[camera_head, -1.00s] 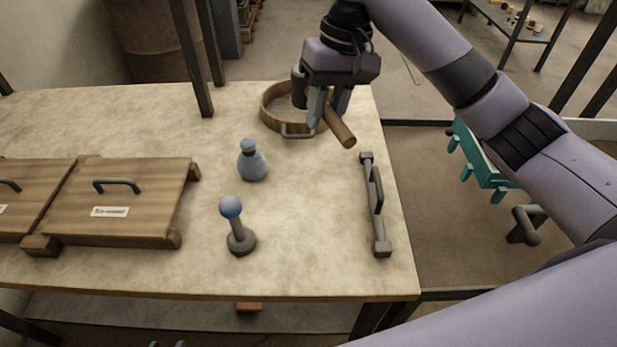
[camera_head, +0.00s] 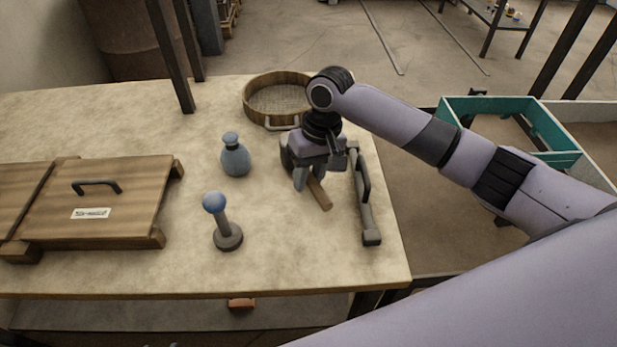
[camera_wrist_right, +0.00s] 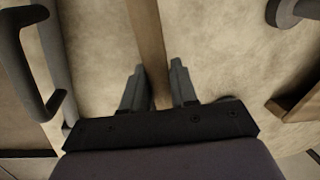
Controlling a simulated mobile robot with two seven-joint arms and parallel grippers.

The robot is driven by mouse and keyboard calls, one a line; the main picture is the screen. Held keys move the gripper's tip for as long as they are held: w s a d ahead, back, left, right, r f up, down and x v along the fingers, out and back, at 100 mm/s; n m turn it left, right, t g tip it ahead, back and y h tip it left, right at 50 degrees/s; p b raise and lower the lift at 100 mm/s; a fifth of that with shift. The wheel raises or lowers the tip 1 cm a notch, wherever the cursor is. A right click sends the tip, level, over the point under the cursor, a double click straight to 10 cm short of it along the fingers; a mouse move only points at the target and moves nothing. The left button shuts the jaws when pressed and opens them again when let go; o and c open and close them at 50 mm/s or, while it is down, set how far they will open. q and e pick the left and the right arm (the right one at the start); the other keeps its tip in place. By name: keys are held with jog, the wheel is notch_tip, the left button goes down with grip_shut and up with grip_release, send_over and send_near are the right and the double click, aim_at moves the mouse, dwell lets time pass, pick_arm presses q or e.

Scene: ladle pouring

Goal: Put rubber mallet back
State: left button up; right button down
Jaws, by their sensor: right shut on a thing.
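The rubber mallet shows by its wooden handle (camera_head: 320,194), which points toward the table's front right in the head view. In the right wrist view the handle (camera_wrist_right: 149,45) runs up between the two fingers. My right gripper (camera_head: 307,184) is shut on the mallet, pointing down over the right part of the table. The mallet's head is mostly hidden behind my gripper. Whether the mallet touches the table I cannot tell. My left gripper is not in view.
A grey bar with a handle (camera_head: 364,200) lies just right of the mallet. A round wooden sieve (camera_head: 254,108) is behind. A blue-grey bottle (camera_head: 236,160) and a blue-knobbed stand (camera_head: 226,238) are left. Wooden lids (camera_head: 120,205) lie further left; a teal frame (camera_head: 500,104) is beyond the table.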

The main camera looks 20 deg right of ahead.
jog(key=shift+a+f, duration=0.1)
jog(key=shift+f, duration=0.1)
jog(key=shift+f, duration=0.1)
jog(key=c, duration=0.9)
grip_release()
jog(key=r, duration=0.4)
jog(key=d+r, duration=0.1)
jog(key=r, duration=0.3)
jog(key=d+r, duration=0.1)
jog(key=r, duration=0.3)
jog(key=shift+w+d, duration=0.15)
jog(key=shift+d, duration=0.05)
jog(key=shift+f, duration=0.1)
